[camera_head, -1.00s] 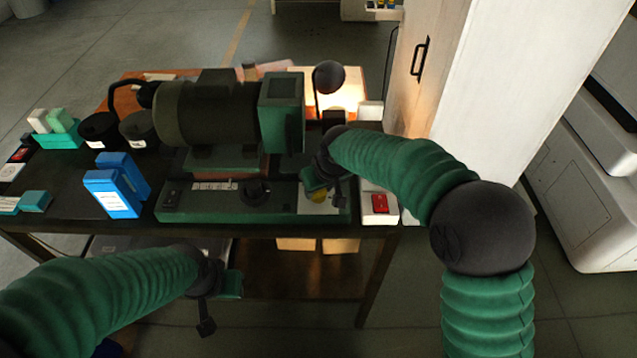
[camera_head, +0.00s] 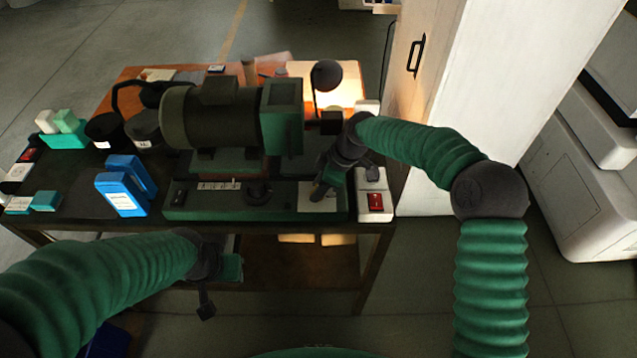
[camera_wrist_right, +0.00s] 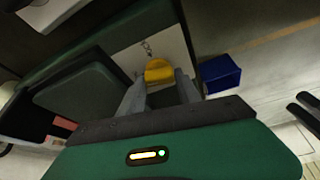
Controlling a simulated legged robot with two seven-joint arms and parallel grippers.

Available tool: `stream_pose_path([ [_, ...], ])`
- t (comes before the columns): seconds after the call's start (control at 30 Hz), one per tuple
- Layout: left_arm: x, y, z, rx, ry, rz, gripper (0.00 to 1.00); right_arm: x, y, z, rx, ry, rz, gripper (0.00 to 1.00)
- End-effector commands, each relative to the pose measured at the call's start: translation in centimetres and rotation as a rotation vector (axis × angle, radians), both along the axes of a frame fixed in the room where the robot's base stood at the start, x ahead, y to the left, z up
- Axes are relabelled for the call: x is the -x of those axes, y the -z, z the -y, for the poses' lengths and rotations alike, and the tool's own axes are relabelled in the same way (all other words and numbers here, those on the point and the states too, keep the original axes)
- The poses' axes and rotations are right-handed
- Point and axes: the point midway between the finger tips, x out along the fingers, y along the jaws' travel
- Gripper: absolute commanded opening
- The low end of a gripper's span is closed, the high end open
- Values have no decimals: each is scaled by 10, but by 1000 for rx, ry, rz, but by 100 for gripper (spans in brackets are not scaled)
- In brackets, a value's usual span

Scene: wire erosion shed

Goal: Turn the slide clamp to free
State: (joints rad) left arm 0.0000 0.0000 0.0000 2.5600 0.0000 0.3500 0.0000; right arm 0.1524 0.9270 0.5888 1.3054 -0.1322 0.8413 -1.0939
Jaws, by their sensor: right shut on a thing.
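The slide clamp shows in the right wrist view as a yellow knob (camera_wrist_right: 158,72) on a pale plate with dark markings beside it. My right gripper (camera_wrist_right: 160,84) has its two grey fingers on either side of the knob, shut on it. In the head view my right gripper (camera_head: 319,194) reaches down to the right end of the green machine base (camera_head: 215,212) and hides the knob. My left gripper (camera_head: 230,268) hangs in front of the bench's front edge; its fingers are not clear.
A large dark green motor-like machine (camera_head: 205,118) stands behind the base. A red switch on a white box (camera_head: 376,202) is close to the right of my right gripper. Blue holders (camera_head: 122,194) stand at left. A white cabinet (camera_head: 440,110) rises at right.

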Motion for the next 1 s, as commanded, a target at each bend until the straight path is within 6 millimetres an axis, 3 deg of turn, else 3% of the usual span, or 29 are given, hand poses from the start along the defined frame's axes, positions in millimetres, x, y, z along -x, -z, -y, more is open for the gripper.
stream_pose_path([
  [0.4,0,-9,0,0,0,0,36,-3,-1,1,0,-192,4,0],
  [0.97,0,-9,0,0,0,0,36,-4,-1,1,2,-220,7,0],
  [1.0,0,-9,0,0,0,0,36,-4,-1,1,2,-220,7,45],
])
